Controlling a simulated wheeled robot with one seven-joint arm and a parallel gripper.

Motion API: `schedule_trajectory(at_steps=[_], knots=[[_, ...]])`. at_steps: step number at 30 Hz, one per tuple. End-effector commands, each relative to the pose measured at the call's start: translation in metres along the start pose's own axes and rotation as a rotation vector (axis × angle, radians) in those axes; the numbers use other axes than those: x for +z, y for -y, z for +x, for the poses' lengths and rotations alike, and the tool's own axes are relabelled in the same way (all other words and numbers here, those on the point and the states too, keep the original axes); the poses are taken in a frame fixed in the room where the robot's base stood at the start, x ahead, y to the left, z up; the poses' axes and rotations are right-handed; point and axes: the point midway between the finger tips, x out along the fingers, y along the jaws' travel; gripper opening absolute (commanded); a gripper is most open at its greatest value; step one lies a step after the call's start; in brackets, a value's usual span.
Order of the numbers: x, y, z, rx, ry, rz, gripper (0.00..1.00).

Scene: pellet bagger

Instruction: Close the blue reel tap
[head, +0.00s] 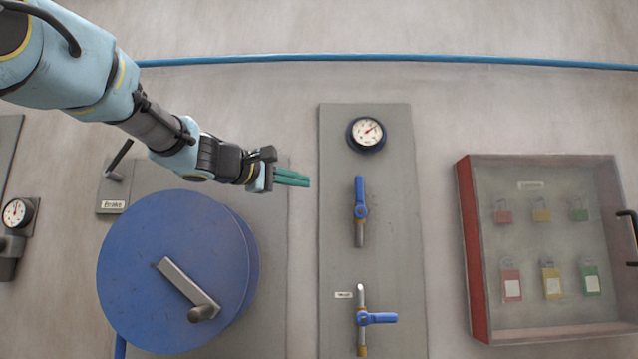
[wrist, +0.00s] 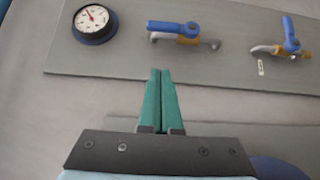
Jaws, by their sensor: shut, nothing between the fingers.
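Two blue-handled taps are on a grey wall panel (head: 395,250). The upper tap (head: 360,200) has its handle upright, in line with its pipe; in the wrist view this tap (wrist: 178,32) is just beyond my fingertips. The lower tap (head: 375,318) has its handle level, across its pipe, and shows at the right of the wrist view (wrist: 290,38). I cannot tell which one is the reel tap; the small label by the lower tap is too small to read. My gripper (head: 308,181) is shut and empty, left of the upper tap, apart from it.
A pressure gauge (head: 366,134) sits above the taps. A big blue reel (head: 170,260) with a crank is below my arm, beside a brake lever (head: 120,158). A glass-fronted lock cabinet (head: 545,245) is at right. A blue pipe (head: 400,57) crosses the wall above.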

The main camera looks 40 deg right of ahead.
Motion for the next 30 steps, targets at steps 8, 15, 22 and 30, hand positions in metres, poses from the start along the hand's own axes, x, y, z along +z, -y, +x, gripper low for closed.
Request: schedule_trajectory(at_steps=[8,15,22,30], knots=[[0.000,-0.004,0.057,-0.002,0.004,-0.005,0.00],[0.012,-0.003,0.096,-0.002,0.004,-0.002,0.00],[0.026,0.000,0.111,-0.002,0.001,-0.001,0.00],[0.028,0.001,0.113,-0.002,0.000,0.000,0.00]])
